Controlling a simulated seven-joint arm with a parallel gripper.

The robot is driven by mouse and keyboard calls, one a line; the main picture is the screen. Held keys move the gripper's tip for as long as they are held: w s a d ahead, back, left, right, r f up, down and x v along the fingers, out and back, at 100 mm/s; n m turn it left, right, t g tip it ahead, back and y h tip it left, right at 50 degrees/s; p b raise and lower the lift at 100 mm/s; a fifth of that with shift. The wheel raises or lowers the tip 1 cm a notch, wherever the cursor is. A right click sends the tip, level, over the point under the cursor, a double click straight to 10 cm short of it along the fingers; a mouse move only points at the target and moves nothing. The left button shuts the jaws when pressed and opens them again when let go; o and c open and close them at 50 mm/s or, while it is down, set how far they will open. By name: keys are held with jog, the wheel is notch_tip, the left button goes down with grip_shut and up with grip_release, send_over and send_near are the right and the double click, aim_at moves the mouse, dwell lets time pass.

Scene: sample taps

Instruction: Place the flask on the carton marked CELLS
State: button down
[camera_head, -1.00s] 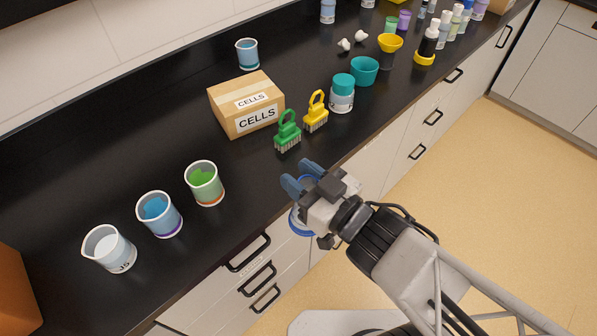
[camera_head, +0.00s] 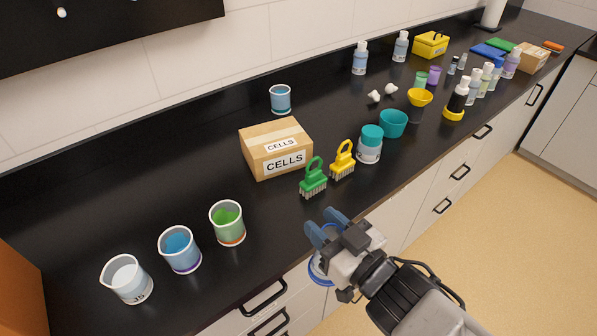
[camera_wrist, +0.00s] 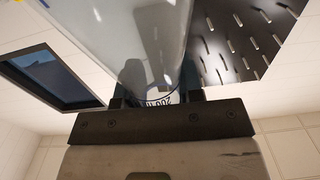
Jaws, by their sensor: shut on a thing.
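The carton marked CELLS (camera_head: 262,138) is a brown box on the black counter, with white labels on its top and front. Its top is bare apart from the label. My gripper (camera_head: 323,226) is at the counter's front edge, in front and to the right of the carton and apart from it. It is shut on the flask, a clear glass vessel (camera_wrist: 130,30) with dark print, seen close up in the wrist view. In the head view only a blue-rimmed part of it (camera_head: 318,270) shows beside the gripper; the arm hides the rest.
A green brush (camera_head: 313,178) and a yellow brush (camera_head: 343,160) stand just right of the carton. A teal-lidded jar (camera_head: 369,145) stands beyond them. A green-filled beaker (camera_head: 227,222), a blue-filled beaker (camera_head: 180,250) and a clear beaker (camera_head: 127,279) stand at left.

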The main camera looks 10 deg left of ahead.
jog(key=w+a+r, duration=0.3)
jog(key=w, duration=0.4)
jog(key=w+a+r, duration=0.2)
jog(key=w+a, duration=0.1)
jog(key=w, duration=0.4)
jog(key=w+a+r, duration=0.3)
jog(key=w, duration=0.5)
jog(key=shift+a+r, duration=0.15)
jog(key=shift+r, duration=0.15)
jog(key=w+a+f, duration=0.1)
jog(key=w+a, duration=0.6)
jog(key=w, duration=0.6)
jog(key=shift+w+f, duration=0.2)
jog(key=shift+w, duration=0.1)
jog(key=shift+w+a+f, duration=0.1)
jog(key=shift+w+f, duration=0.05)
jog(key=shift+f, duration=0.8)
jog(key=shift+w+a+f, duration=0.1)
jog(key=shift+f, duration=0.95)
